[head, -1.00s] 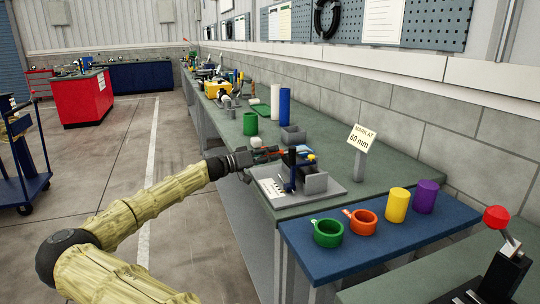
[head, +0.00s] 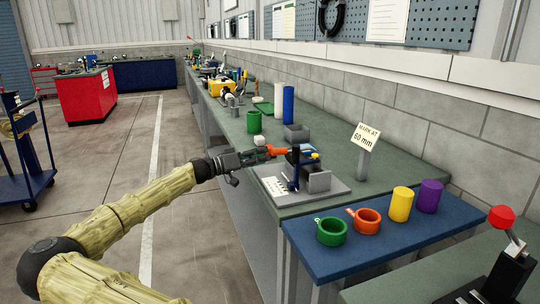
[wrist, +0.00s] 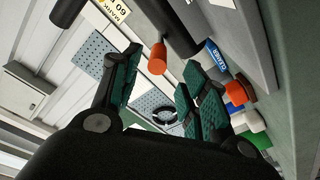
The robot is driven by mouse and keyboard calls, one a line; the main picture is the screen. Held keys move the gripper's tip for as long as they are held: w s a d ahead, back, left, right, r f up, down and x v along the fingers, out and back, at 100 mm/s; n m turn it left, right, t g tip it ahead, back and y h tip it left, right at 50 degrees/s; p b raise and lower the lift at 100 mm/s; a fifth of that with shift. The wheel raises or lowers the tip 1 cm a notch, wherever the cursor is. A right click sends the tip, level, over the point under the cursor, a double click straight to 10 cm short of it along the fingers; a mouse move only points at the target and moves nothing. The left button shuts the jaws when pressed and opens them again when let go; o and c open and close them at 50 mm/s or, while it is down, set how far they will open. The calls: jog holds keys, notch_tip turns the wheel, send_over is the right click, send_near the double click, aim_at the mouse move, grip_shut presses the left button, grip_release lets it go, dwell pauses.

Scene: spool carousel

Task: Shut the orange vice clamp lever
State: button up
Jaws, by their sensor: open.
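The orange clamp lever (head: 277,150) sticks out to the left from the top of the blue clamp post (head: 292,168), roughly level in the head view. The clamp stands on a grey base plate (head: 330,190) at the bench's near edge. My gripper (head: 248,158) is at the left of the lever, its fingers close to the lever's free end. In the wrist view, the lever's orange tip (wrist: 157,62) shows beyond and between my spread teal-padded fingers (wrist: 160,88). Contact between fingers and lever cannot be told.
A sign reading "MARK AT 60 mm" (head: 365,138) stands right of the clamp. Green (head: 331,231) and orange (head: 366,220) cups and yellow (head: 401,204) and purple (head: 429,196) cylinders stand on a blue table. A grey block (head: 297,133) lies behind the clamp.

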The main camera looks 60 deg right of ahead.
jog(key=v, duration=0.6)
jog(key=shift+w+a, duration=0.1)
dwell(0.5)
